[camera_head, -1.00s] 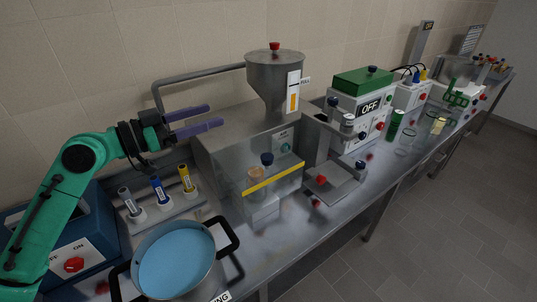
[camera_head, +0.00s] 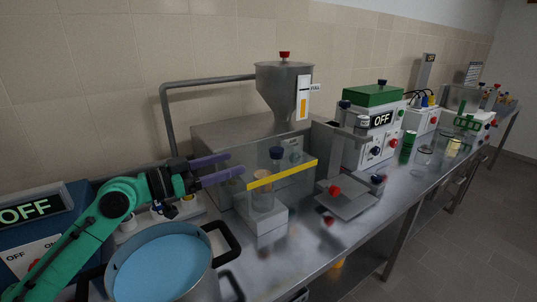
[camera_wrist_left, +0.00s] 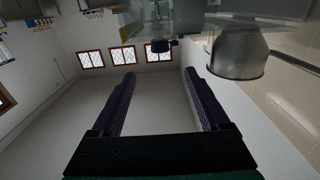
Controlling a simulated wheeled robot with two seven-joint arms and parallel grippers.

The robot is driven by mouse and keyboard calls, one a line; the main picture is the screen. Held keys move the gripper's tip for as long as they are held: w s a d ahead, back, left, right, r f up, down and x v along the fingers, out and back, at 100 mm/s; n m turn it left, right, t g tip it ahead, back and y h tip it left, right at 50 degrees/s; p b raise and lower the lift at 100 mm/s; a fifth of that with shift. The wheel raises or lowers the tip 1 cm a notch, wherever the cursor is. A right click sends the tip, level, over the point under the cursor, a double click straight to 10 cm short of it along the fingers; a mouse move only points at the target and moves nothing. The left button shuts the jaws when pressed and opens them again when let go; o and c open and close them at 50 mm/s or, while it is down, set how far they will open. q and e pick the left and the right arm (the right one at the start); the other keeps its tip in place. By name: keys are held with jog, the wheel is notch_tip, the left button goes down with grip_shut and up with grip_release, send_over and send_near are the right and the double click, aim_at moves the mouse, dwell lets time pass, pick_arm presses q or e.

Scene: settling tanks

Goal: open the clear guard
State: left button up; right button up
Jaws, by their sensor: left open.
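The clear guard (camera_head: 283,174) is a see-through cover with a yellow strip along its front upper edge, on the front of the grey hopper machine (camera_head: 228,128). My right gripper is not in view.
A pot of blue liquid (camera_head: 163,264) stands below my left arm. A blue box with an OFF display (camera_head: 30,210) is at far left. A plate with a red knob (camera_head: 347,197) lies right of the guard. The metal hopper (camera_head: 284,88) rises behind; it also shows in the wrist view (camera_wrist_left: 238,55).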

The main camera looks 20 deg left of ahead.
aim_at(270, 151)
pick_arm(q)
jog(key=p+x, duration=0.1)
jog(key=x, duration=0.1)
jog(key=p+x, duration=0.2)
jog(key=x, duration=0.1)
jog(key=r+p+x, duration=0.1)
jog(key=p+x, duration=0.1)
jog(key=shift+w+d+r, duration=0.1)
jog(key=shift+w, duration=0.2)
jog(key=p+x, duration=0.1)
jog(key=x, duration=0.1)
jog(key=f+x, duration=0.1)
jog(key=x, duration=0.1)
jog(key=shift+p, duration=0.4)
jog(key=shift+w+d, duration=0.15)
jog(key=shift+f, duration=0.1)
grip_shut()
